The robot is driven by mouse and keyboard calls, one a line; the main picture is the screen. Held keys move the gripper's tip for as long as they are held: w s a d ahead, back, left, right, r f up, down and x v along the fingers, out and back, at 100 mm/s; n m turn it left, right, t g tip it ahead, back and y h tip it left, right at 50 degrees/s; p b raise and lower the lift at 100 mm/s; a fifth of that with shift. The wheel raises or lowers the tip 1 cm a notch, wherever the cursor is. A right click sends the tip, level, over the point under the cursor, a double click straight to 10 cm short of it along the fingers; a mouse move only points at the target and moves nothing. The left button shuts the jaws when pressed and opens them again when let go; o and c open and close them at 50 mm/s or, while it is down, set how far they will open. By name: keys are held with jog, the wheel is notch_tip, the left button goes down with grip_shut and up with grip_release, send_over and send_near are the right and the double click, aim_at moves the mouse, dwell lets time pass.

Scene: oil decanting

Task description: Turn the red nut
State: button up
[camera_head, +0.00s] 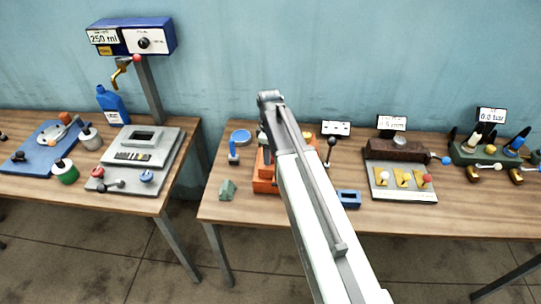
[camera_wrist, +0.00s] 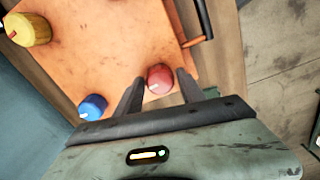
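The red nut (camera_wrist: 160,79) is a round red cap with a pale mark, near the edge of an orange block (camera_wrist: 105,50) in the wrist view. My gripper (camera_wrist: 160,76) has its two dark fingers on either side of the nut, with small gaps showing, so it looks open around it. I cannot tell how far down the fingers reach. In the head view the orange block (camera_head: 264,185) stands on the right table, mostly behind my arm. The red nut is hidden there.
A blue nut (camera_wrist: 92,107) is near the left finger, and a yellow nut (camera_wrist: 28,28) lies farther off. A dark handle (camera_wrist: 204,18) rises beside the block. On the right table (camera_head: 290,212) are a blue-framed box (camera_head: 348,198) and a green wedge (camera_head: 227,189).

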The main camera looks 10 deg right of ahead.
grip_shut()
jog(key=shift+m, duration=0.3)
jog(key=m, duration=0.4)
jog(key=shift+m, duration=0.3)
jog(key=m, duration=0.5)
jog(key=shift+m, duration=0.3)
jog(key=m, duration=1.3)
